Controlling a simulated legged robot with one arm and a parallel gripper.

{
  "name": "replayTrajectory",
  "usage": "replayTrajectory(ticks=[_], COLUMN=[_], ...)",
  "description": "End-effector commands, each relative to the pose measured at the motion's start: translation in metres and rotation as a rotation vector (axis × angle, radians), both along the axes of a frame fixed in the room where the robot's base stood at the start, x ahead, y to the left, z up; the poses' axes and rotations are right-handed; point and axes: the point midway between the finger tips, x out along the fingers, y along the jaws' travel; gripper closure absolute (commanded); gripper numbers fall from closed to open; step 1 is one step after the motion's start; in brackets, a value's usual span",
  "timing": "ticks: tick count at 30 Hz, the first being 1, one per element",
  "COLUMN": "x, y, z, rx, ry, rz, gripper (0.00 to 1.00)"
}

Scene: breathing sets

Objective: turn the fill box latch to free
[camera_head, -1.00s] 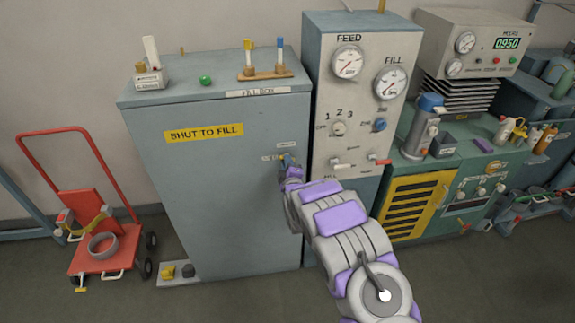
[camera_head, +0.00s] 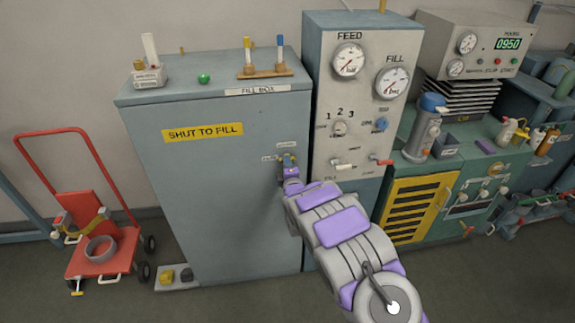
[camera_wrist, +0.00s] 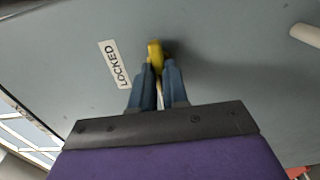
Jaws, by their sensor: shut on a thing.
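The fill box (camera_head: 220,215) is a large grey-blue cabinet with a yellow "SHUT TO FILL" sign on its front. Its latch (camera_wrist: 155,54) is a small yellow handle, seen in the wrist view at the tips of my blue fingers. My gripper (camera_wrist: 161,68) is shut on the latch. A "LOCKED" label (camera_wrist: 114,64) is on the door left of the latch in that view. In the head view my gripper (camera_head: 288,162) is at the right edge of the cabinet front, below two small labels, and the latch is too small there to tell its angle.
The gauge panel (camera_head: 352,110) with knobs and a red-handled lever stands right of the box. A green bench (camera_head: 470,165) with bottles is further right. A red hand truck (camera_head: 100,245) stands left. Small items sit on the box top.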

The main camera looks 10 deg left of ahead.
Motion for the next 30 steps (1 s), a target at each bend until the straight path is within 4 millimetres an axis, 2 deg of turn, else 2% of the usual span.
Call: replayTrajectory(ticks=[5, 6, 14, 23, 30], x=[-0.002, -0.002, -0.002, -0.003, -0.025], y=[0.003, 0.003, 0.002, -0.001, -0.005], z=[-0.004, -0.005, -0.002, -0.001, 0.001], rx=[-0.005, -0.005, -0.002, 0.001, -0.002], ry=[0.008, 0.008, 0.005, 0.003, 0.003], rz=[0.007, 0.007, 0.004, 0.002, 0.004], gripper=[1.00, 0.84, 0.60, 0.60, 0.60])
